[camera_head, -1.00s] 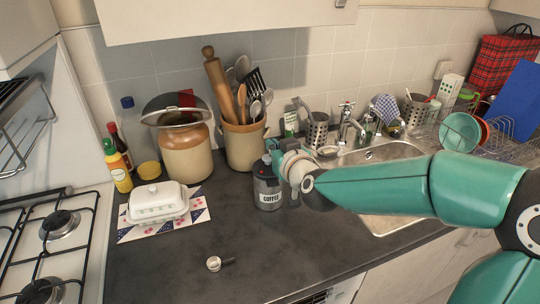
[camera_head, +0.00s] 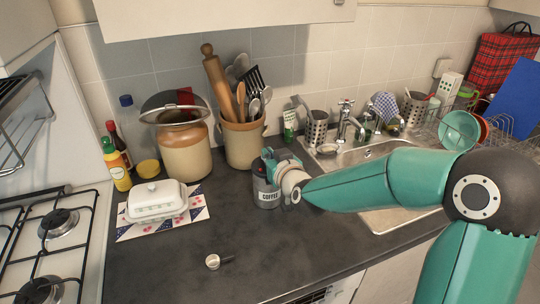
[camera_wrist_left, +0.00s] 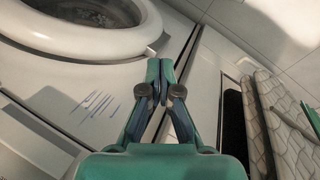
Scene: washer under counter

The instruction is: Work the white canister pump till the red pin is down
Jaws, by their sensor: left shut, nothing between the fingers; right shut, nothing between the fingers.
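A grey canister (camera_head: 266,196) labelled COFFEE stands upright on the dark counter. My right gripper (camera_head: 268,160) is at its top, in front of the lid, and hides most of it; it is shut with nothing held. I cannot tell whether the fingers touch the canister. My left gripper (camera_wrist_left: 160,68) is shut and empty in the left wrist view, low in front of the washer, and does not show in the head view.
A small scoop (camera_head: 213,262) lies on the counter in front. A butter dish (camera_head: 157,201), a lidded crock (camera_head: 186,153) and a utensil pot (camera_head: 243,145) stand left and behind. The sink (camera_head: 385,150) is at right. The washer (camera_wrist_left: 100,75) is by my left gripper.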

